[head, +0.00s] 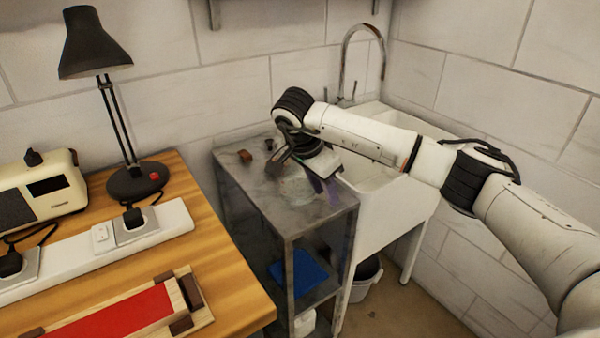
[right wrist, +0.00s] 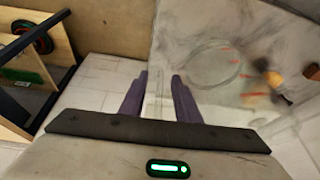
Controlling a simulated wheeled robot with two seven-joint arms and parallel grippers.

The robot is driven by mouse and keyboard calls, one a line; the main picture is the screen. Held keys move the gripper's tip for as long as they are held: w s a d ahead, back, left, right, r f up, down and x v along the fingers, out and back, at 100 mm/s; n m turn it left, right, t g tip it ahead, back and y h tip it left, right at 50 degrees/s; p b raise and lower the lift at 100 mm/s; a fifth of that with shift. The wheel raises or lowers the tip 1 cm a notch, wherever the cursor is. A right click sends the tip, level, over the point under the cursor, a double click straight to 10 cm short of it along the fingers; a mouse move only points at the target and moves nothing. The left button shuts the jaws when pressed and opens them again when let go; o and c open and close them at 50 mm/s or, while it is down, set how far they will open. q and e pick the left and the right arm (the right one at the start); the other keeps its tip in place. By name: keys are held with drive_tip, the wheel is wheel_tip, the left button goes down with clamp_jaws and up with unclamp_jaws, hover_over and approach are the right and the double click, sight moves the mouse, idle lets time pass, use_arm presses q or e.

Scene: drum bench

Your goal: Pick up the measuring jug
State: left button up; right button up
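The measuring jug (right wrist: 215,68) is clear, with red marks on its side, and stands on the grey stone top of the small bench. In the head view the jug (head: 296,188) is faint and partly behind my right gripper (head: 326,187). In the right wrist view my right gripper (right wrist: 159,78) has its two purple fingers apart, just left of the jug's round body. A pale, see-through strip, perhaps the jug's handle, shows between the fingers. I cannot tell whether the fingers touch it. My left gripper is not in view.
The grey bench (head: 330,217) stands beside a white sink (head: 372,185) with a tall tap (head: 363,48). A small brown block (head: 245,156) and a dark little cup (head: 269,144) sit at its back. A wooden table (head: 235,290) with a black lamp (head: 100,60) is left.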

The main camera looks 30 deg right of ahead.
clamp_jaws()
drive_tip(key=shift+r, duration=0.2)
idle(0.3)
